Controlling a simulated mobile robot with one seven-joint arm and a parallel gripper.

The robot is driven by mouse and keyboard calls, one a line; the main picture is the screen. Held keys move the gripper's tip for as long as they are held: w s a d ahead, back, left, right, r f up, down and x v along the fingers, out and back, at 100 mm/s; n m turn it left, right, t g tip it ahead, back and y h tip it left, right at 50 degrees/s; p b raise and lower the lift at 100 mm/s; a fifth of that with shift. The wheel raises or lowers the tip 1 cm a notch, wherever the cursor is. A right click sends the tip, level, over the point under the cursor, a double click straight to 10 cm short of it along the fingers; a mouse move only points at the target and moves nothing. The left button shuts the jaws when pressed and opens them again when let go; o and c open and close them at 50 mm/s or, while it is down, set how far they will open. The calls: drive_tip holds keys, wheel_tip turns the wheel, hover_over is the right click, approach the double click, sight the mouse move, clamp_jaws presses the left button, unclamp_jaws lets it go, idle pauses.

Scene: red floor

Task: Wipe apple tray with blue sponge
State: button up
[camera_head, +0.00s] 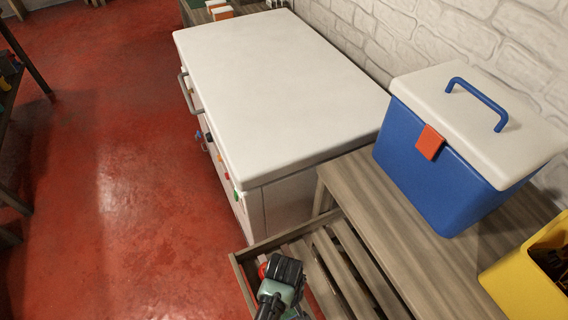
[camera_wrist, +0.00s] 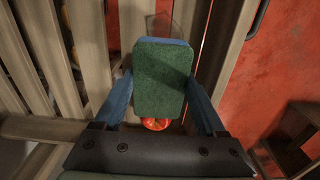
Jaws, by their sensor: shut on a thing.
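My gripper (camera_head: 280,285) is low over the slatted wooden tray (camera_head: 238,272) at the bottom of the head view. In the wrist view its two blue fingers (camera_wrist: 160,88) are shut on the sides of the sponge (camera_wrist: 162,75). The sponge shows a dark green face with a thin blue edge at its top. A red apple-like thing (camera_wrist: 156,124) shows just below the sponge, partly hidden by it. A bit of red (camera_head: 263,270) also shows left of my gripper in the head view. I cannot tell whether the sponge touches the tray.
A white-topped cabinet (camera_head: 275,80) with a side handle stands behind the tray. A blue cooler box (camera_head: 430,170) with a white lid and a yellow bin (camera_head: 520,290) sit on the wooden surface (camera_head: 400,235) at right. Red floor (camera_head: 120,180) is open at left.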

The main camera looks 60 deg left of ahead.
drive_tip(key=shift+r+p, duration=1.3)
drive_tip(key=shift+r, duration=0.35)
drive_tip(key=shift+w, duration=0.1)
